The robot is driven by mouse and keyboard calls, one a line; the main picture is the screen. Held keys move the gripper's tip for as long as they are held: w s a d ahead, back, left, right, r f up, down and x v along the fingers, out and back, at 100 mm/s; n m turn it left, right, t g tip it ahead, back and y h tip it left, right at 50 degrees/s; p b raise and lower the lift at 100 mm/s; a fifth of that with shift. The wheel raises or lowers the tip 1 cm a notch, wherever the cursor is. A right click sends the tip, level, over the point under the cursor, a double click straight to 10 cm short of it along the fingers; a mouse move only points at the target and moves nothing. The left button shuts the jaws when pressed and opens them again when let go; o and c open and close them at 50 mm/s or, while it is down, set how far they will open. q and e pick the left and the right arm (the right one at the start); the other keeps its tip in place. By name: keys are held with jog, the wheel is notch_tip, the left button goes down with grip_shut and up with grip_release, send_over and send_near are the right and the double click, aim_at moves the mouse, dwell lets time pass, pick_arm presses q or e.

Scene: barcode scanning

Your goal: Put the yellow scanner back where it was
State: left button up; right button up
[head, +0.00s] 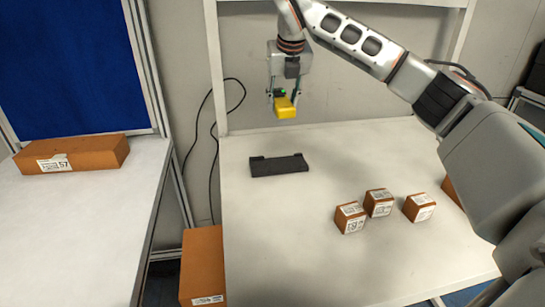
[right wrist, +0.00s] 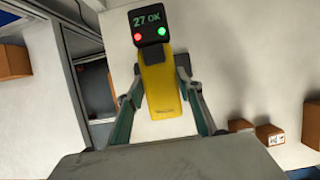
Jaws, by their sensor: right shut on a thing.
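The yellow scanner (head: 285,107) is held in my right gripper (head: 284,93), above the back left of the white table. In the right wrist view the yellow scanner (right wrist: 159,85) sits between the two fingers of my right gripper (right wrist: 160,95). Its black display reads "27 OK", with a red light on the left and a green light on the right. A black holder (head: 279,165) lies on the table, below and in front of the scanner, apart from it. Nothing shows in the holder. My left gripper is not in view.
Three small labelled boxes (head: 379,203) stand on the white table (head: 290,240), right of the holder; another box is partly hidden by my right arm. A long box (head: 72,154) lies on the left table. A tall box (head: 202,265) stands between the tables. A black cable (head: 213,120) hangs behind.

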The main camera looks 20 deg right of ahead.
aim_at(280, 166)
notch_tip(280, 166, down, 20)
jog(key=shift+r, duration=0.1)
dwell(0.5)
jog(key=o, duration=1)
jog(key=v, duration=1.2)
jog(key=shift+s+a, duration=0.1)
